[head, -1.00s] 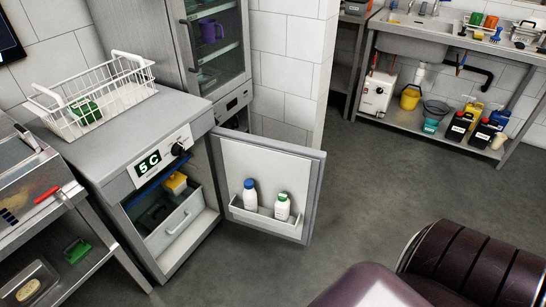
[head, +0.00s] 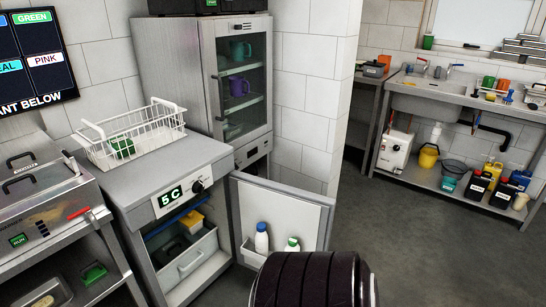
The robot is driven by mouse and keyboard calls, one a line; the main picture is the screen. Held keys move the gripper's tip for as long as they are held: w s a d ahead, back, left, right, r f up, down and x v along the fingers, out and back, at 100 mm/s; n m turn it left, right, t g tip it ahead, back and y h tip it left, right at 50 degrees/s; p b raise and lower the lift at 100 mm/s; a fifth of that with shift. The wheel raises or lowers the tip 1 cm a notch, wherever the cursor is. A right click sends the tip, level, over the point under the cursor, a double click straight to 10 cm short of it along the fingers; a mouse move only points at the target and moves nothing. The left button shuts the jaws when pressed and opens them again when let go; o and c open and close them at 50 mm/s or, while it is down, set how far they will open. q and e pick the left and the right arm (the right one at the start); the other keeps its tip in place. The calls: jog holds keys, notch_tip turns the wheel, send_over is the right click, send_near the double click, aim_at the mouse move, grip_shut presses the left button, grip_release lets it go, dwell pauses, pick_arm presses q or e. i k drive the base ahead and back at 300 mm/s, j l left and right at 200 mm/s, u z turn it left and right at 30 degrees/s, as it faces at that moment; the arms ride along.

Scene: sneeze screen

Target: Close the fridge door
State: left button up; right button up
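The small under-counter fridge (head: 173,186) stands at the left with a "5 C" display on its front. Its door (head: 283,212) is swung wide open to the right, with its inner face toward me. A door shelf holds a blue-capped bottle (head: 262,238) and a green-capped bottle (head: 292,245). Inside the fridge are a drawer (head: 190,258) and a yellow-lidded tub (head: 191,219). A dark ribbed part of my own arm covers the door's lower right area. Neither of my grippers shows in the head view.
A white wire basket (head: 131,136) sits on the fridge top. A tall glass-door cabinet (head: 240,85) stands behind. A steel counter (head: 75,240) is on the left, a sink bench (head: 450,100) at the back right. The floor (head: 420,240) to the right is clear.

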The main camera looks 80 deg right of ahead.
aim_at(287, 212)
jog(key=k+l, duration=0.1)
jog(key=l, duration=0.3)
jog(key=l+u, duration=0.1)
jog(key=l, duration=0.35)
jog(key=k+l, duration=0.15)
jog(key=l, duration=0.25)
jog(key=k+l+u, duration=0.1)
jog(key=l, duration=0.3)
jog(key=k+l+u, duration=0.1)
jog(key=l, duration=0.3)
jog(key=k+l, duration=0.15)
jog(key=l, duration=0.25)
jog(key=k+l, duration=0.1)
jog(key=l, duration=0.3)
jog(key=k+l, duration=0.15)
jog(key=l, duration=0.3)
jog(key=k+l, duration=0.1)
jog(key=l, duration=0.3)
jog(key=k+l, duration=0.15)
jog(key=l, duration=0.25)
jog(key=k+l, duration=0.15)
jog(key=l, duration=0.25)
jog(key=k+l, duration=0.1)
jog(key=l, duration=0.35)
jog(key=k+l, duration=0.15)
jog(key=l, duration=0.25)
